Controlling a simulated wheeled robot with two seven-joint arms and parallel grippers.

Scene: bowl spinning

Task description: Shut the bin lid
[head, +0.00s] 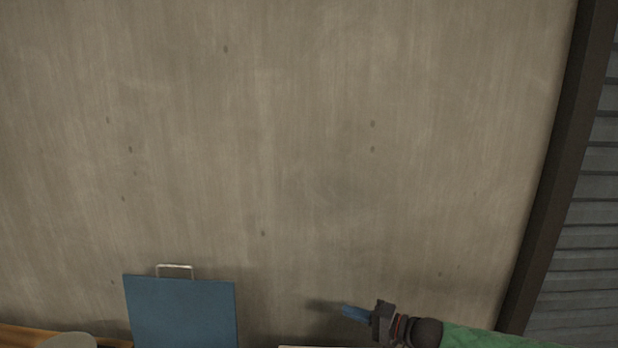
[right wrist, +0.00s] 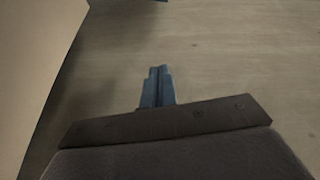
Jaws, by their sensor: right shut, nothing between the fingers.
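The bin lid (head: 180,312) is a blue panel with a pale metal handle (head: 175,267) on its top edge. It stands raised, close to upright, at the bottom left of the head view. The bin's body is below the picture and hidden. My right gripper (head: 344,311) is at the bottom of the head view, to the right of the lid and apart from it. Its blue fingers point left. In the right wrist view its fingertips (right wrist: 158,70) are together with nothing between them. My left gripper is not in view.
A large bare wall (head: 330,130) fills the background. A dark frame (head: 555,170) with grey slats (head: 590,240) is at the right. A wooden edge (head: 20,337) and a grey rounded thing (head: 68,341) show at the bottom left. A pale surface (right wrist: 30,70) is at the left in the wrist view.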

